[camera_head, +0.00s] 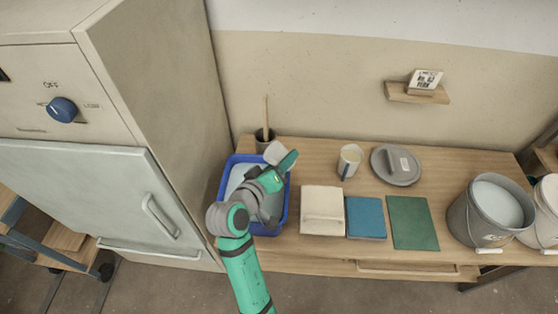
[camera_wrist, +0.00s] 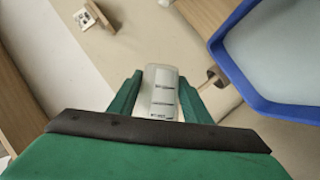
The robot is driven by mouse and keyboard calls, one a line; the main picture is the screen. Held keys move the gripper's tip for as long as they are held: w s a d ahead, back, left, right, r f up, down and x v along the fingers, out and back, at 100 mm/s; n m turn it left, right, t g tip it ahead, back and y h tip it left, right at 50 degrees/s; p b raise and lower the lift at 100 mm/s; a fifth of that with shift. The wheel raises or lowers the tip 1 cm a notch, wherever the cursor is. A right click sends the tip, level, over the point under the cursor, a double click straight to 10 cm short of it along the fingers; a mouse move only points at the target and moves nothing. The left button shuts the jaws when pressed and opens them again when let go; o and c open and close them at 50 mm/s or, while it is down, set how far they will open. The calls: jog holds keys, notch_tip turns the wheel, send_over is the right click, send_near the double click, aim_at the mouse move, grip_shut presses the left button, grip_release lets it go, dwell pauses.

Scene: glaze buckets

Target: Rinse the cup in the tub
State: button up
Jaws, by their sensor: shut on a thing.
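My gripper (camera_head: 285,163) is shut on a white cup (camera_head: 275,151), which shows between the green fingers in the wrist view (camera_wrist: 163,88). The cup has thin grey lines and small dark print on its side. In the head view the cup appears over the back part of the blue tub (camera_head: 224,183), and my arm covers part of the tub. Pale grey liquid fills the tub. In the wrist view the tub's blue rim (camera_wrist: 238,78) is to the right, apart from the cup. I cannot tell the cup's exact height above the tub.
A dark pot with a wooden stick (camera_head: 265,133) stands behind the tub. A tall cabinet (camera_head: 165,110) is left.

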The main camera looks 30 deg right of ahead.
jog(key=shift+f+n+h, duration=0.15)
jog(key=shift+n+h, duration=0.35)
jog(key=shift+n, duration=0.2)
jog(key=n, duration=0.1)
jog(key=n+h, duration=0.2)
jog(key=shift+w+a+f+n, duration=0.15)
jog(key=shift+f+n, duration=0.1)
jog(key=shift+n, duration=0.05)
jog(key=shift+w+a+n+h, duration=0.1)
jog(key=shift+n+h, duration=0.3)
jog(key=shift+n, duration=0.2)
jog(key=n, duration=0.1)
jog(key=n+h, duration=0.1)
jog(key=a+r+n+t, duration=0.1)
jog(key=n, duration=0.1)
jog(key=shift+w, duration=0.4)
